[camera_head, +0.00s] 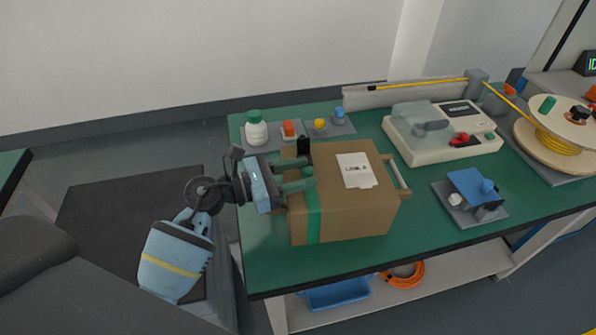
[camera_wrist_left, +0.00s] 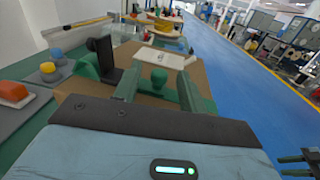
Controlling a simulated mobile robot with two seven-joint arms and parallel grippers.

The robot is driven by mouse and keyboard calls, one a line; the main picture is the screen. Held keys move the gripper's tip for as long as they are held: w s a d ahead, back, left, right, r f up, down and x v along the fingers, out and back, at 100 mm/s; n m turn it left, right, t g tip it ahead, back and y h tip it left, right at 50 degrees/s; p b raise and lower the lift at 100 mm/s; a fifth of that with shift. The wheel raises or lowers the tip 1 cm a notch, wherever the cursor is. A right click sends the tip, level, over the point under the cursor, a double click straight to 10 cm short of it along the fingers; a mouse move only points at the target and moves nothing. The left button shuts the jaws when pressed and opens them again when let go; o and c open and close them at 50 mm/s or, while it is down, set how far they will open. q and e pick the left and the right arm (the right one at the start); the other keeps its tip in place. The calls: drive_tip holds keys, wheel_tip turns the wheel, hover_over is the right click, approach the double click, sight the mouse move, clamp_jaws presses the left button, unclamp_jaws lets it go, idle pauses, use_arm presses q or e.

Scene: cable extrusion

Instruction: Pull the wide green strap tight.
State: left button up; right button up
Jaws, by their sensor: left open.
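A brown cardboard box (camera_head: 350,215) with a white label stands on the green table. The wide green strap (camera_head: 313,212) runs down its front face near the left side; its course over the top is partly hidden by my gripper. My left gripper (camera_head: 306,178) is open at the box's upper left edge, its green fingers over the top. In the left wrist view the fingers (camera_wrist_left: 157,92) stand apart above the box top (camera_wrist_left: 207,93). A green piece (camera_wrist_left: 88,66) and an upright black piece (camera_wrist_left: 105,52) are beside them; I cannot tell whether the green piece is strap.
A white bottle (camera_head: 256,130) and small coloured items on grey pads stand behind the box. A cream machine (camera_head: 440,135), a blue device (camera_head: 470,187) and a yellow cable spool (camera_head: 560,140) are to the right. The table front right of the box is clear.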

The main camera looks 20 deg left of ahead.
sight(302, 201)
use_arm(q)
clamp_jaws()
drive_tip(key=s, duration=0.1)
drive_tip(key=s+d, duration=0.1)
drive_tip(key=s+d+p, duration=0.1)
drive_tip(key=shift+s, duration=0.4)
drive_tip(key=shift+s+d, duration=0.2)
drive_tip(key=shift+s, duration=0.15)
unclamp_jaws()
